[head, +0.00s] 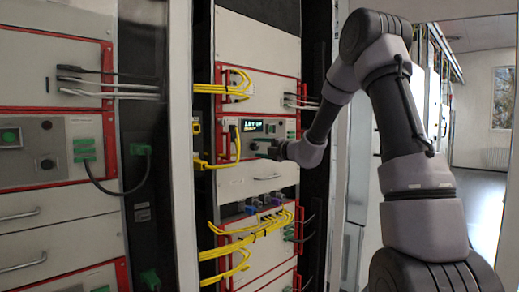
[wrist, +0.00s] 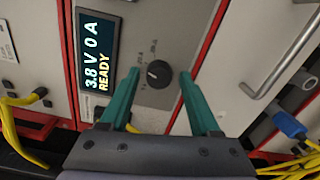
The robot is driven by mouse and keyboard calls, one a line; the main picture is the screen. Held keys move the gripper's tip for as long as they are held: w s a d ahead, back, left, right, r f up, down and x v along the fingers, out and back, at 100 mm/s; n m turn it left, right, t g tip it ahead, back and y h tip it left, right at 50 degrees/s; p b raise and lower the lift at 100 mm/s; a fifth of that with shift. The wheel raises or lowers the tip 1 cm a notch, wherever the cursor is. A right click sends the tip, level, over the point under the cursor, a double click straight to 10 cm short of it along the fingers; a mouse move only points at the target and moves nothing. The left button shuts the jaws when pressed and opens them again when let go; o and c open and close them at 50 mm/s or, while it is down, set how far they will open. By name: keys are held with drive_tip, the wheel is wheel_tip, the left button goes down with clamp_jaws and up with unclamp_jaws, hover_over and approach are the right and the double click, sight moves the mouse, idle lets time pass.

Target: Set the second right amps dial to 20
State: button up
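The amps dial (wrist: 158,73) is a round black knob on a grey panel with small printed marks around it, too small to read surely. A pale pointer mark shows on its face. The display (wrist: 97,50) beside it reads 3.8 V 0 A READY; it also shows in the head view (head: 252,126), its text too small there to read surely. My gripper (wrist: 160,76) is open, its two green fingers on either side of the dial with gaps, touching nothing that I can see. In the head view my gripper (head: 274,149) is at the panel and hides the dial.
Yellow cables (head: 240,245) hang below and left of the panel. A drawer handle (wrist: 283,48) and a blue connector (wrist: 289,124) lie to the right in the wrist view. A left rack (head: 60,120) has a dark looped cable (head: 105,188).

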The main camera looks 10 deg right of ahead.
idle(0.3)
drive_tip(key=v, duration=1)
drive_tip(key=shift+s+d, duration=0.25)
drive_tip(key=shift+s, duration=0.1)
drive_tip(key=s+a+r+n+g, duration=0.1)
drive_tip(key=s+a+n+g, duration=0.4)
drive_tip(key=s+n, duration=0.65)
drive_tip(key=s+a+n+g, duration=0.4)
drive_tip(key=s+n, duration=0.6)
drive_tip(key=n, duration=0.2)
drive_tip(key=s+d+n+t+h, duration=0.1)
drive_tip(key=s+d+n+h, duration=0.7)
drive_tip(key=n, duration=0.9)
drive_tip(key=s+d, duration=0.3)
drive_tip(key=shift+s+f+n, duration=0.35)
